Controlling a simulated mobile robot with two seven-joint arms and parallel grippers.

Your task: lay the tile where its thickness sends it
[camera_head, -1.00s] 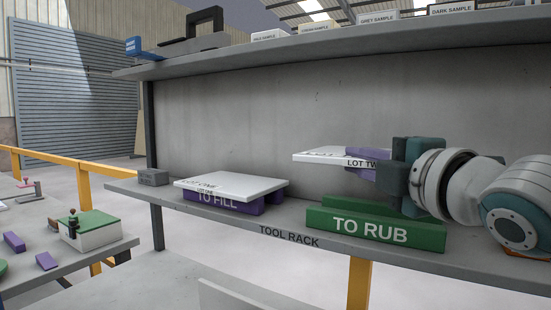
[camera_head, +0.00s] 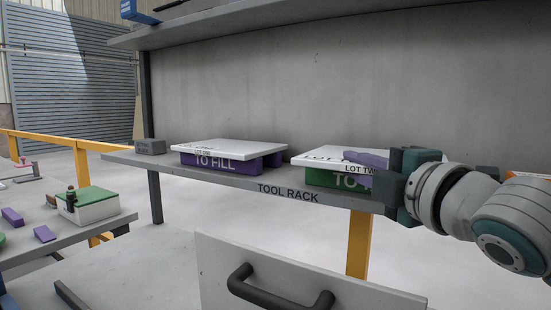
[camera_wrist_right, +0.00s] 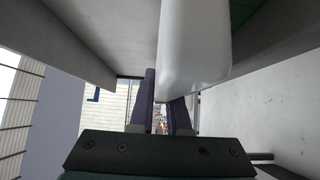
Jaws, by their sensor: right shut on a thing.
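A white tile labelled LOT TWO (camera_head: 322,156) is at the right of the tool rack shelf in the head view. My right gripper (camera_head: 362,168) is shut on its near edge, with purple fingers above and below. The tile is level, right over the green TO RUB stand (camera_head: 322,179), hiding its top; I cannot tell whether they touch. A second white tile, LOT ONE (camera_head: 228,147), lies on the purple TO FILL stand (camera_head: 190,160) to the left. In the right wrist view the held tile (camera_wrist_right: 195,45) shows beside the fingers. My left gripper is not in view.
The tool rack shelf (camera_head: 255,185) has an upper shelf (camera_head: 270,25) above it. A small grey block (camera_head: 150,146) sits at its left end. A panel with a dark handle (camera_head: 275,290) stands in front below. A side table (camera_head: 90,240) holds several small items at left.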

